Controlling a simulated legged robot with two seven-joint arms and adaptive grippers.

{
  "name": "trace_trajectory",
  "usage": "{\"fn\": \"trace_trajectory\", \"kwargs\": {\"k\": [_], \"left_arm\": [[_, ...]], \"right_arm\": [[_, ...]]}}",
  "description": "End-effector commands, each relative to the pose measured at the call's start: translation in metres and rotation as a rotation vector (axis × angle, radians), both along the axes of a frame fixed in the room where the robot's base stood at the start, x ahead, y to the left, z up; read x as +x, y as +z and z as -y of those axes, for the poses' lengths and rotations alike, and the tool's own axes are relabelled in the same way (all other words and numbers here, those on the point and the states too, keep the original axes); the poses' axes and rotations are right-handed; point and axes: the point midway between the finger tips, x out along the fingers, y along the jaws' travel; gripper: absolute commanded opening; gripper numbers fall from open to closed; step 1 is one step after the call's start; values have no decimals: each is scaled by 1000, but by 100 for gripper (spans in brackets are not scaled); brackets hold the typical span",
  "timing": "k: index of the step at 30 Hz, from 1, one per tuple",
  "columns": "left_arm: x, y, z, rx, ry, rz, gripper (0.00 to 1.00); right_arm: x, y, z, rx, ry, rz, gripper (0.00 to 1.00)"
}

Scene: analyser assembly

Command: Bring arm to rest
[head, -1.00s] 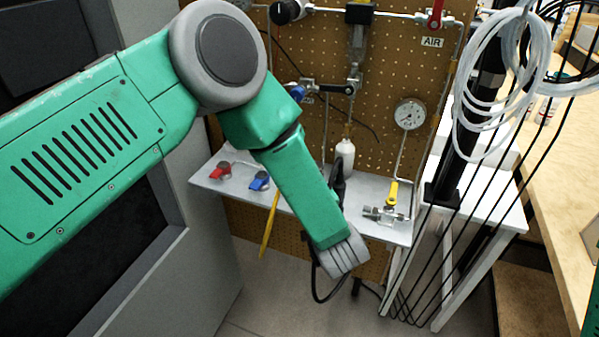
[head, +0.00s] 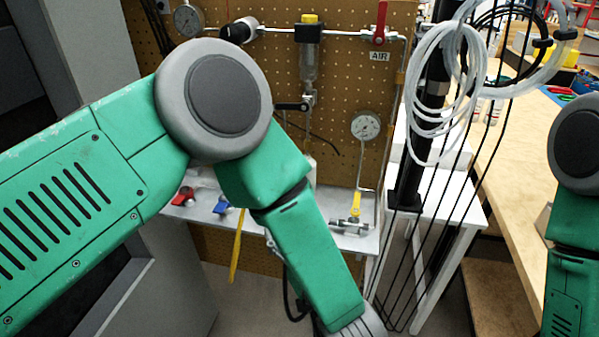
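My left arm (head: 303,240) is green with a grey round joint and comes in from the left. It hangs down and to the right in front of the pegboard and shelf. Its grey wrist end (head: 358,328) is cut off by the bottom edge of the head view, and no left gripper fingers show. My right arm (head: 575,235) hangs down at the right edge, also green with a dark round joint. Its lower part leaves the frame, so the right gripper is not seen.
A brown pegboard (head: 335,75) carries pipes, a gauge (head: 366,126) and a red-handled valve (head: 381,22). A grey shelf (head: 352,243) below holds valves. Coiled white tubing (head: 445,90) hangs on a black post beside a white stand (head: 462,213). A wooden bench (head: 515,160) runs along the right.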

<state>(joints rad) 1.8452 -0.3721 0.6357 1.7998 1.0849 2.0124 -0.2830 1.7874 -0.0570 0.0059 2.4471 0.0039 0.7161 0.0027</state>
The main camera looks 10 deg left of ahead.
Motion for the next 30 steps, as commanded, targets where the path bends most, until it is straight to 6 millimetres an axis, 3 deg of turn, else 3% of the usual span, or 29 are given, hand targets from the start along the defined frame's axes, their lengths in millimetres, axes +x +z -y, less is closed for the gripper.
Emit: {"fn": "trace_trajectory", "kwargs": {"k": [5,8,10,12,15,18,21,24,27,30], "left_arm": [[8,-23,-13,-26,-83,-58,42],[12,-65,-35,-75,-220,-190,42],[2,-105,-57,-121,-332,-346,42],[-24,-147,-81,-174,-424,-539,42],[-79,-190,-113,-248,-503,-809,42],[-141,-213,-142,-312,-537,-1051,42],[-195,-222,-164,-367,-544,-1244,42],[-235,-222,-178,-407,-541,-1378,42],[-257,-220,-186,-429,-536,-1453,42],[-266,-219,-189,-438,-534,-1483,42]], "right_arm": [[0,0,0,0,0,-1,0],[2,-1,0,1,0,-2,0],[2,-1,0,1,0,-2,0],[2,-1,0,1,0,-2,0],[2,-1,0,1,0,-2,0],[2,-1,0,1,0,-2,0],[2,-1,0,1,0,-3,0],[2,-1,0,1,0,-3,0],[2,-1,0,1,0,-3,0],[2,-1,0,1,0,-3,0]]}}
